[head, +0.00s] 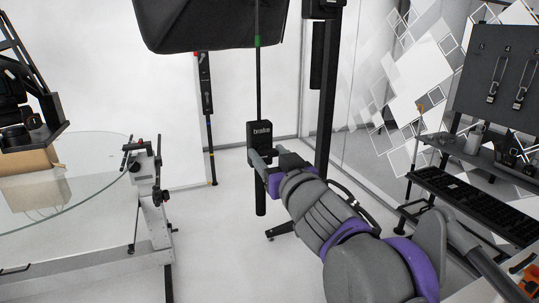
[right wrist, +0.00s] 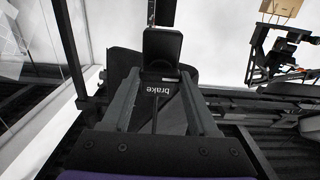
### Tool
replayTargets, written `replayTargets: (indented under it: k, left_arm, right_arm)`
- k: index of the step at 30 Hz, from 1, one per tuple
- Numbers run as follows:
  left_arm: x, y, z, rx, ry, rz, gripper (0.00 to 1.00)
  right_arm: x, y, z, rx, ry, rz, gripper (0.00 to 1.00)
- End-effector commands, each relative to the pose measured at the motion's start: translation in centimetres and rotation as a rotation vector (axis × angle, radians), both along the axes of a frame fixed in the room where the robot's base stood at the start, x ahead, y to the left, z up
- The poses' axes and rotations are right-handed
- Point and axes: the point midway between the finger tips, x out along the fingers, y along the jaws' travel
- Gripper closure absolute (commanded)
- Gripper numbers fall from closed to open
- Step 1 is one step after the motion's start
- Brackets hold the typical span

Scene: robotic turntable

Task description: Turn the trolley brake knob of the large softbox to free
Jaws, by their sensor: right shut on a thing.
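The large softbox (head: 210,22) is a black hood at the top of the head view. A thin pole runs down from it to a black block (head: 260,134) marked "brake". My right gripper (head: 266,160) reaches in from the lower right and its fingertips are at the lower part of that block. In the right wrist view, the two fingers (right wrist: 158,75) close from both sides on the brake knob, with the word "brake" (right wrist: 160,88) upside down between them. The knob is mostly hidden by the fingers, so its turned position cannot be read. My left gripper is not in view.
A glass turntable (head: 85,190) with a cardboard box (head: 32,160) on it stands at the left. A bench with tools (head: 480,160) is at the right. Floor between turntable and block is clear.

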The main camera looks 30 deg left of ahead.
Motion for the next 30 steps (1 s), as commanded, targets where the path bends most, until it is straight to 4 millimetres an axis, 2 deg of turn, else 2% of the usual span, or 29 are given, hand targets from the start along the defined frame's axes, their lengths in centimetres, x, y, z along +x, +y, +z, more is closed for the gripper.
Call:
replayTargets:
  k: [1,3,14,30]
  left_arm:
    - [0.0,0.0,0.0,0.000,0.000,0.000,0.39]
    - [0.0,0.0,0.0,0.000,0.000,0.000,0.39]
    - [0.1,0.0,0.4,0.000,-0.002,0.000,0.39]
    - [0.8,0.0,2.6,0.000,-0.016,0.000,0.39]
  right_arm:
    - [0.0,0.0,0.0,0.000,0.000,0.000,0.87]
    - [0.0,0.0,0.0,0.000,0.000,0.000,0.96]
    - [0.0,0.0,0.1,-0.047,-0.056,0.000,0.96]
    - [-0.2,0.2,0.2,-0.343,-0.403,0.000,0.96]
